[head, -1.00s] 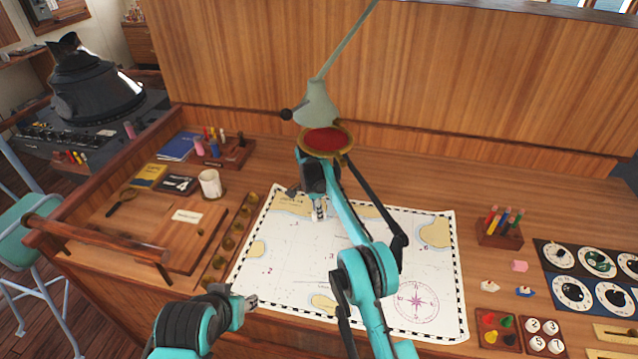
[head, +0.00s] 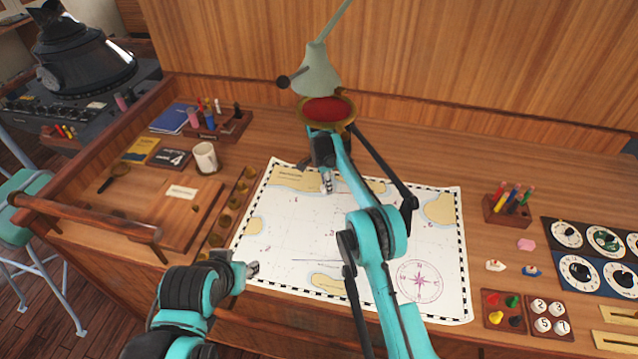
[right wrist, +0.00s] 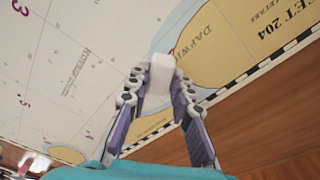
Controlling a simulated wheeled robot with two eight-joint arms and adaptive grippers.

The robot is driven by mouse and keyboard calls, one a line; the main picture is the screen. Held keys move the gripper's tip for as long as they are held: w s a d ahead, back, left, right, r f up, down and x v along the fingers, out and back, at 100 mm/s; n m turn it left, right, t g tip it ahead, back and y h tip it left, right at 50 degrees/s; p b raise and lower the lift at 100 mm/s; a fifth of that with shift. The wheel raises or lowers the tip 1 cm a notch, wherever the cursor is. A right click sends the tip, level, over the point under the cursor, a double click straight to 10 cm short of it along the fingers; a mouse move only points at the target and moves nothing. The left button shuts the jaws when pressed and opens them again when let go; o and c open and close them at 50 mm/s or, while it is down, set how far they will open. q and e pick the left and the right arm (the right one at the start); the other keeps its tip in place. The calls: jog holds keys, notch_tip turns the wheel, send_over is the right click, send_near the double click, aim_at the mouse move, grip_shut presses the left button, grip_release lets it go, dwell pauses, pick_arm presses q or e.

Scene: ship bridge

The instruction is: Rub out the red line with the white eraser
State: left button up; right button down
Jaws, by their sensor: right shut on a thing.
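My right gripper (head: 327,186) is low over the upper part of the white chart (head: 280,230). In the right wrist view, its two fingers are shut on the white eraser (right wrist: 159,84), beside a tan land area. I cannot tell whether the eraser touches the paper. I cannot make out a red line; my right arm covers part of the chart. A thin dark line (head: 318,261) shows on the lower middle of the chart. My left gripper (head: 253,269) is near the chart's lower left edge, and its fingers are too small to judge.
A desk lamp (head: 316,72) hangs over the back of the chart. A mug (head: 206,157) and a wooden board (head: 180,215) stand left. A pencil holder (head: 507,210), a pink block (head: 526,244), small model boats and dials stand right.

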jog(key=d, duration=1.4)
jog(key=shift+s+d+r+p, duration=0.1)
jog(key=shift+s+d+p, duration=0.2)
jog(key=shift+p, duration=0.1)
jog(key=a, duration=1.7)
jog(key=shift+w+a, duration=0.25)
jog(key=shift+w, duration=0.1)
jog(key=shift+f+b, duration=0.45)
jog(key=shift+b, duration=0.3)
dwell(1.7)
dwell(0.5)
jog(key=shift+s+d+b, duration=0.1)
jog(key=shift+d+b, duration=0.25)
jog(key=shift+d, duration=0.9)
jog(key=shift+d, duration=1.2)
